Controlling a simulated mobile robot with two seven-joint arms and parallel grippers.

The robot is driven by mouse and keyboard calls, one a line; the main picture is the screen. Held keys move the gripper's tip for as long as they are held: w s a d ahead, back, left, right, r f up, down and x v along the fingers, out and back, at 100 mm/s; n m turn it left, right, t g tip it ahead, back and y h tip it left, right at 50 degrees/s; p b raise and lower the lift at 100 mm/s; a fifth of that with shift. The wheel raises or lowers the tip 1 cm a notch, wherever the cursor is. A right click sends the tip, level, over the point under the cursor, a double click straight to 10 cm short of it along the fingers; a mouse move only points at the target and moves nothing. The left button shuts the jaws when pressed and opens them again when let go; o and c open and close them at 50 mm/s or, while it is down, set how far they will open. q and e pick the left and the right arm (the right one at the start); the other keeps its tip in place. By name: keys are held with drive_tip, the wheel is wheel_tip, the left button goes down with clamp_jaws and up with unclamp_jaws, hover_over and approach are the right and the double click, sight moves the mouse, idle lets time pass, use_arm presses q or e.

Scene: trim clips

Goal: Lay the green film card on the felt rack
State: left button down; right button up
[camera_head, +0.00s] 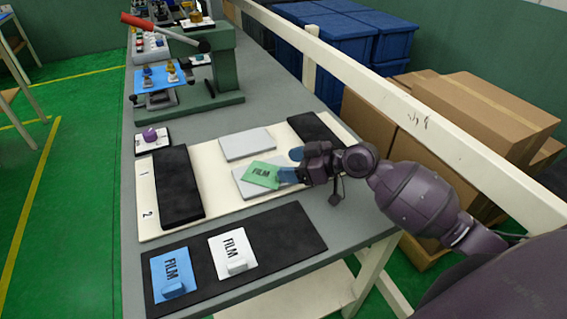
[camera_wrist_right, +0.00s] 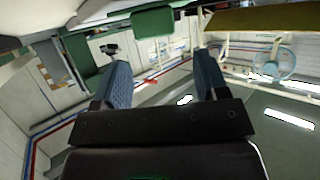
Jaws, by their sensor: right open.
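The green film card (camera_head: 262,174) is on or just above the nearer grey plate (camera_head: 246,189) on the cream board. My right gripper (camera_head: 293,165) is just right of the card, its blue fingers apart. The lower finger is at the card's right edge; I cannot tell if they touch. The right wrist view shows both fingers spread (camera_wrist_right: 162,85) with nothing clearly between them. A black felt mat (camera_head: 290,232), seemingly the felt rack, lies at the table's front. It holds a blue film card (camera_head: 170,267) and a white film card (camera_head: 228,246), with bare felt to their right. My left gripper is not in view.
The cream board (camera_head: 221,187) carries a farther grey plate (camera_head: 247,143), a thick black block (camera_head: 178,186) at left and a black strip (camera_head: 318,130) at right. A green press (camera_head: 209,66) with a red lever stands behind. A cream rail (camera_head: 400,105) runs along the table's right side.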

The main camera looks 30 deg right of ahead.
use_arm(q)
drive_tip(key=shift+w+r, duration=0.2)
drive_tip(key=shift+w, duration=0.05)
use_arm(e)
drive_tip(key=v, duration=0.5)
drive_tip(key=shift+w+r, duration=0.1)
drive_tip(key=shift+r, duration=0.2)
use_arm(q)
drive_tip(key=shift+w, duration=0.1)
